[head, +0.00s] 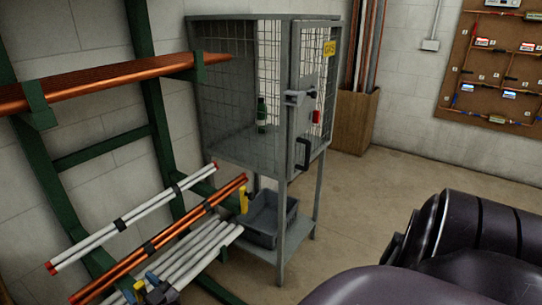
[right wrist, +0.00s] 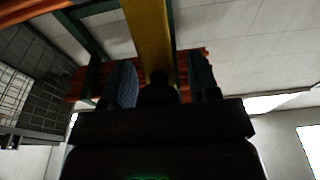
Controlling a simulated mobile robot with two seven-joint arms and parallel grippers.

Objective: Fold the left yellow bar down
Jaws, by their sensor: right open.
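The left yellow bar (head: 139,285) shows as a short yellow piece low at the left in the head view, by the front ends of the pipes on the lower rack. In the right wrist view the yellow bar (right wrist: 149,35) runs from the top edge down to between my fingers. My right gripper (head: 155,286) is open, its blue finger pads close beside the bar. In the wrist view its pads (right wrist: 162,82) stand apart, one on each side of the bar; contact cannot be told. A second yellow piece (head: 243,200) stands at the rack's far end. My left gripper is not in view.
The green rack (head: 100,148) carries copper pipes (head: 105,84) above and white and copper pipes (head: 160,238) below. A wire gas cage (head: 222,92) stands behind, with a grey bin (head: 268,222) beneath it. The floor (head: 360,205) right of the cage is clear.

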